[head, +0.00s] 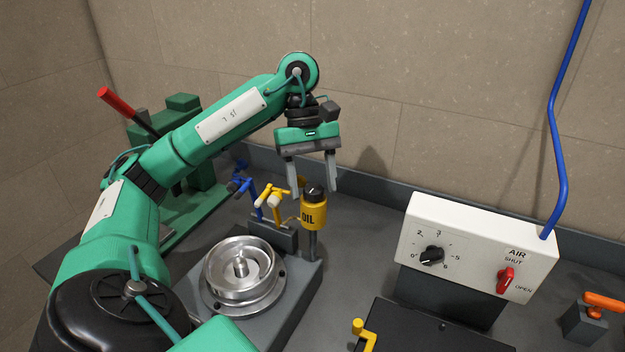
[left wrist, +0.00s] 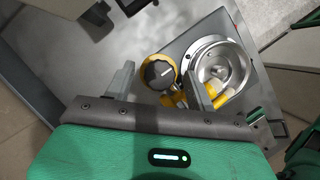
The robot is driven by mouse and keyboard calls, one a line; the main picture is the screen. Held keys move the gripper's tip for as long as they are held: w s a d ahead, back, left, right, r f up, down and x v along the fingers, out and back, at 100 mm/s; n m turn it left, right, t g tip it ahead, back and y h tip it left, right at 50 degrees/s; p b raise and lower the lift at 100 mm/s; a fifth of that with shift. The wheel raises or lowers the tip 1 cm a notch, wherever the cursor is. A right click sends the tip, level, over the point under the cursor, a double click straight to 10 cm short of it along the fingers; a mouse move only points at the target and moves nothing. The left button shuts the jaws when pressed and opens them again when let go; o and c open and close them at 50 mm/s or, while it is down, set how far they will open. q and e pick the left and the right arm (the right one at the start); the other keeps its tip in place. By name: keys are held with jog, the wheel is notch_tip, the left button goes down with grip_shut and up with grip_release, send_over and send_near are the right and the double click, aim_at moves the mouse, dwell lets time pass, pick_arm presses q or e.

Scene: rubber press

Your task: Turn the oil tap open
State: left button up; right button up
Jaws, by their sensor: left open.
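The yellow oil cup (head: 313,214) marked OIL stands on a post at the back of the grey press base. The oil tap is its black knob (head: 313,190) on top, which also shows in the left wrist view (left wrist: 158,74) with a pale mark on it. My left gripper (head: 312,186) points down over the cup, open and empty. In the head view its fingers appear on both sides of the knob. My right gripper is not in view.
A round metal mould (head: 243,272) lies in front of the cup. Yellow and blue levers (head: 273,200) stand close to its left. A white AIR box (head: 480,250) with a black dial and red handle is on the right. A red-handled green press (head: 190,200) stands behind my left arm.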

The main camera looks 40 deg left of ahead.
pick_arm(q)
jog(key=shift+c, duration=0.3)
jog(key=c, duration=0.9)
jog(key=shift+c, duration=0.2)
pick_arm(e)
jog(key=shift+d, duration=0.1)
